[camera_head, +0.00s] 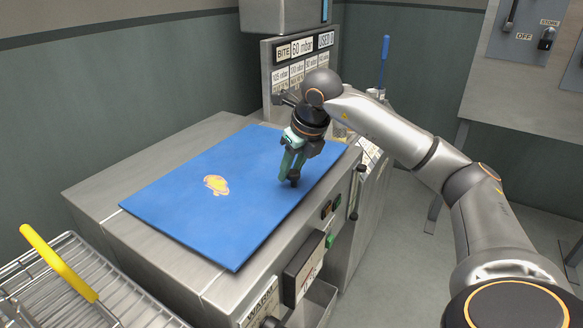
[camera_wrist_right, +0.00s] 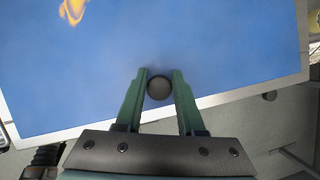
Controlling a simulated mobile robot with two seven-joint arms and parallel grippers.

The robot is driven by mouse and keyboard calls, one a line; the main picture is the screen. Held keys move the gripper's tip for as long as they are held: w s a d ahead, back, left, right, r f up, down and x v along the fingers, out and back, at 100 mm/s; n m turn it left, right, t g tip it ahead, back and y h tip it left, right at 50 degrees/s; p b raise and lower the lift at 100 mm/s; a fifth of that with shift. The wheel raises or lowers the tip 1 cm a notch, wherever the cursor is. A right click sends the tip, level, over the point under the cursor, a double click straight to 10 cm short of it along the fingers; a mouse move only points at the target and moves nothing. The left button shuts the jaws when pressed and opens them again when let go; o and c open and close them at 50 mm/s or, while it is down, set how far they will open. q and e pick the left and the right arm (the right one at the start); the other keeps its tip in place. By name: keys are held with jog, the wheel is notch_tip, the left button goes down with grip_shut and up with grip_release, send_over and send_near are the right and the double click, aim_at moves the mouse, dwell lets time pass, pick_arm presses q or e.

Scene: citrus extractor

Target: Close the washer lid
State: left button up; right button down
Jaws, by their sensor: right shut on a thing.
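The washer lid (camera_head: 245,215) is a blue panel with an orange splash mark. It lies about flat over the top of the grey metal washer (camera_head: 160,245) in the head view. My right gripper (camera_head: 290,172) reaches down over the lid's right front part. Its green fingers are shut on a dark round knob (camera_wrist_right: 159,88) near the lid's edge. The lid (camera_wrist_right: 90,70) fills much of the right wrist view, with a pale metal edge below it. Whether the lid touches the washer all round cannot be told. My left gripper is not in view.
A wire rack (camera_head: 85,290) with a yellow handle (camera_head: 58,263) stands at the lower left. A gauge panel (camera_head: 298,70) rises behind the lid. Floor is clear at the right.

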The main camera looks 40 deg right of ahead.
dwell(0.4)
jog(key=shift+s+f+b, duration=0.25)
jog(key=shift+f+b, duration=0.45)
jog(key=shift+f, duration=0.35)
jog(key=shift+r, duration=0.15)
jog(key=c, duration=0.5)
grip_release()
jog(key=shift+w, duration=0.1)
jog(key=shift+r, duration=0.2)
jog(key=p+v, duration=0.3)
jog(key=v, duration=0.9)
jog(key=shift+r, duration=0.1)
